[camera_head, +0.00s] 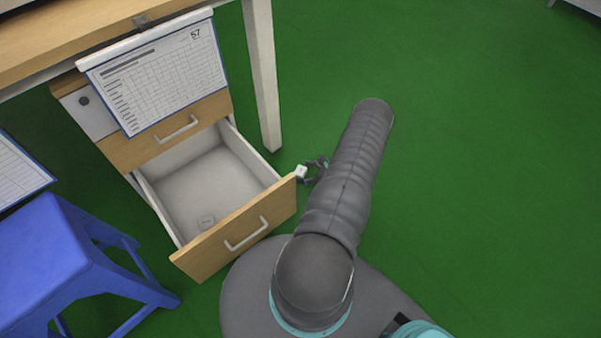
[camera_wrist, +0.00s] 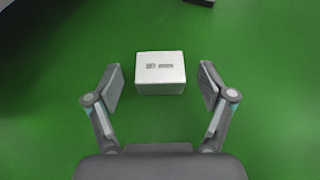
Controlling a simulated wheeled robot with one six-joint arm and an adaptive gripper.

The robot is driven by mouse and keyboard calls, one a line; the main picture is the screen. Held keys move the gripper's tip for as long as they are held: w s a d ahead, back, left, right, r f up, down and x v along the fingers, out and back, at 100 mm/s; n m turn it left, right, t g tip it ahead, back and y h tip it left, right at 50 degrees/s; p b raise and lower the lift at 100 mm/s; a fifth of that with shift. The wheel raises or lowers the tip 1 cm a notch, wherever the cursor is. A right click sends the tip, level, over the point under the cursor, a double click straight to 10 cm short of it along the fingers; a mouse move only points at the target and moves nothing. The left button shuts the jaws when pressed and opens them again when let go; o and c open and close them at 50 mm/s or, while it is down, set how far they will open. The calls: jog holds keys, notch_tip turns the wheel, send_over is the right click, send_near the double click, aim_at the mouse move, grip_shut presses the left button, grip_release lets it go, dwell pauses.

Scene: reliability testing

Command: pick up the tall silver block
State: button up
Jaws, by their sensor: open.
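A pale silver-white block (camera_wrist: 160,75) with small dark print on its top shows in the wrist view, over the green floor. It lies between the two fingers of my gripper (camera_wrist: 160,83) in the picture, with a gap on each side. My gripper is open and holds nothing. In the head view, a small whitish block (camera_head: 301,172) shows at the tip of my gripper (camera_head: 313,172), close to the drawer's right front corner. The block's height and what it rests on are hard to tell, as my arm and the drawer front hide the area below.
A blue stool (camera_head: 60,250) is at the left. The green floor (camera_head: 490,150) on the right is clear.

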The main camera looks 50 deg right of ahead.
aim_at(302, 171)
jog(key=shift+x, duration=0.85)
jog(key=c, duration=1.3)
jog(key=shift+c, duration=0.2)
jog(key=shift+r, duration=0.1)
jog(key=shift+r, duration=0.8)
notch_tip(302, 171, up, 3)
jog(key=shift+f, duration=0.1)
jog(key=w+d+r+v, duration=0.1)
jog(key=d+v, duration=0.1)
jog(key=v, duration=1.1)
jog(key=shift+w+d+r, duration=0.15)
jog(key=shift+w+r, duration=0.05)
